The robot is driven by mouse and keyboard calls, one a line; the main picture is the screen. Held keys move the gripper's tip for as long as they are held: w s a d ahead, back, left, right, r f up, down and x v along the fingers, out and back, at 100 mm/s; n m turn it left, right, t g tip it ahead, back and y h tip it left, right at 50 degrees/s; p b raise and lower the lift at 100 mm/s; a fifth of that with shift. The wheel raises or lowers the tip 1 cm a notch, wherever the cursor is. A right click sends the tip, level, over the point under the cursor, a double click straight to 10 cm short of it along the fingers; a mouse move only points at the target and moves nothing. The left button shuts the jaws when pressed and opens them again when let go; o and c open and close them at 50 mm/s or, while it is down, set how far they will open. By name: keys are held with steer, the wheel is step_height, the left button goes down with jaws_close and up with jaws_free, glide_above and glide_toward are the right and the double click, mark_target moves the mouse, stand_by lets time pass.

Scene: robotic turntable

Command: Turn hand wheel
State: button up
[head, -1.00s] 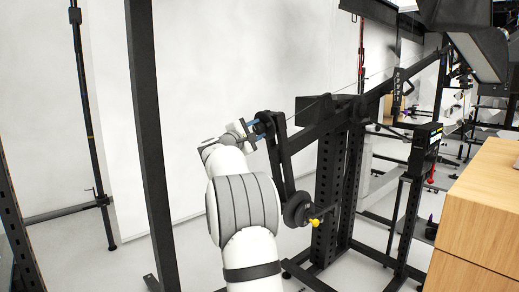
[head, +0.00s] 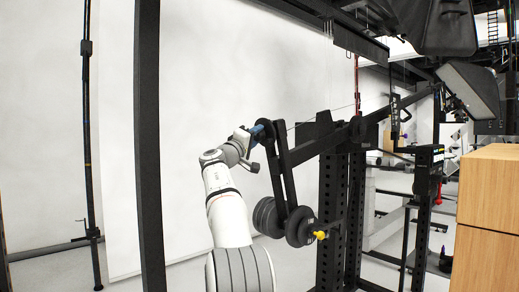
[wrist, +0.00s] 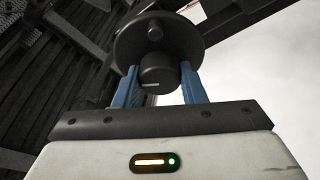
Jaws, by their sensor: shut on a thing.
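In the wrist view, the hand wheel (wrist: 135,38) is a dark round disc above my gripper (wrist: 158,70). A short black knob (wrist: 157,77) sticks out from it towards me. My two blue fingers stand on either side of this knob and are shut on it. In the head view, my gripper (head: 257,130) is at the upper end of a black lever frame (head: 283,165), left of the dark stand. The wheel's face is mostly hidden there by the gripper and the frame.
Dark weight discs (head: 268,217) and a yellow knob (head: 320,235) hang low on the frame. A perforated black post (head: 332,215) stands behind. A dark upright (head: 148,150) is left of my arm. A wooden cabinet (head: 490,215) is at the right.

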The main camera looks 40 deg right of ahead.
mark_target(256, 137)
steer(key=m, duration=0.1)
steer(key=m+b, duration=0.1)
steer(key=m, duration=0.1)
steer(key=shift+w+f+g+h, duration=0.15)
steer(key=shift+f+g+h, duration=0.15)
steer(key=shift+f+h, duration=0.1)
steer(key=shift+r+m+g+h+b, duration=0.15)
steer(key=shift+m+g+h+b, duration=0.25)
steer(key=shift+m, duration=1.5)
steer(key=shift+r+g, duration=0.1)
steer(key=shift+g, duration=0.2)
steer(key=o, duration=1)
steer(key=b+v, duration=0.4)
steer(key=v, duration=0.1)
steer(key=shift+a+f, duration=0.2)
steer(key=shift+f, duration=0.05)
steer(key=shift+v, duration=1.15)
